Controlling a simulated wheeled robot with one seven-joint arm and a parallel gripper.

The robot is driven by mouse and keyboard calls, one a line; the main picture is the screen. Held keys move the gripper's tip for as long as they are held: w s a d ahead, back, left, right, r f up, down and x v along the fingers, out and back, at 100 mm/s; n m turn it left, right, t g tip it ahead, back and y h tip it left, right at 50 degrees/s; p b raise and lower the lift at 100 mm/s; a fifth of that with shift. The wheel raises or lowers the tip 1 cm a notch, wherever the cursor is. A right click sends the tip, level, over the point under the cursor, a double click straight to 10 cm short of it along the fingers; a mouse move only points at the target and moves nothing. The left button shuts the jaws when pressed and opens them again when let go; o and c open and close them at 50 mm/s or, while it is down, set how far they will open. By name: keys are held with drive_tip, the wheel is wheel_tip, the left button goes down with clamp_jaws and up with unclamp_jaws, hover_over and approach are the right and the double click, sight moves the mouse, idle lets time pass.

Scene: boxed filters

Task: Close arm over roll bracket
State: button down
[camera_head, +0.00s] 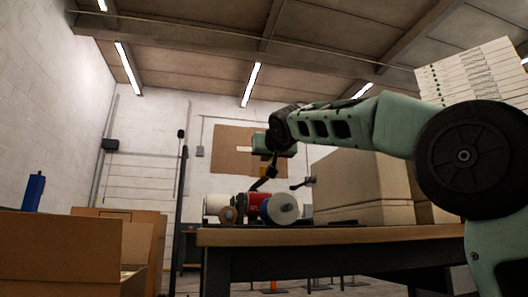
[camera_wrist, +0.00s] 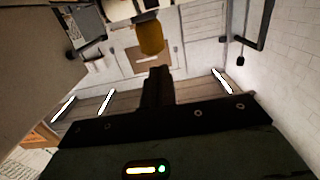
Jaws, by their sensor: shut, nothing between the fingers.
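The roll bracket (camera_head: 241,207) stands on the table's left end in the head view. It carries a white roll (camera_head: 216,204), a red roll (camera_head: 257,203) and a blue-edged roll with a white end face (camera_head: 283,208). My gripper (camera_head: 256,186) points down just above the rolls, with its fingers together and nothing held. The closed dark fingers (camera_wrist: 157,88) show in the wrist view. A yellow-orange cylinder (camera_wrist: 150,38) lies just beyond their tips there. The bracket's arm cannot be made out clearly, and I cannot tell whether my fingers touch it.
The wooden table (camera_head: 350,236) holds large tan boxes (camera_head: 362,184) right of the rolls. An open cardboard box (camera_head: 65,250) with a blue object (camera_head: 34,192) behind its rim is at the left. A dark post (camera_head: 181,205) rises behind. White stacked boxes (camera_head: 475,75) are at upper right.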

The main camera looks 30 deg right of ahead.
drive_tip(key=f+b+v, duration=0.1)
drive_tip(key=v, duration=0.8)
drive_tip(key=shift+s+f+b, duration=0.25)
drive_tip(key=shift+s+b, duration=0.1)
drive_tip(key=shift+s, duration=0.05)
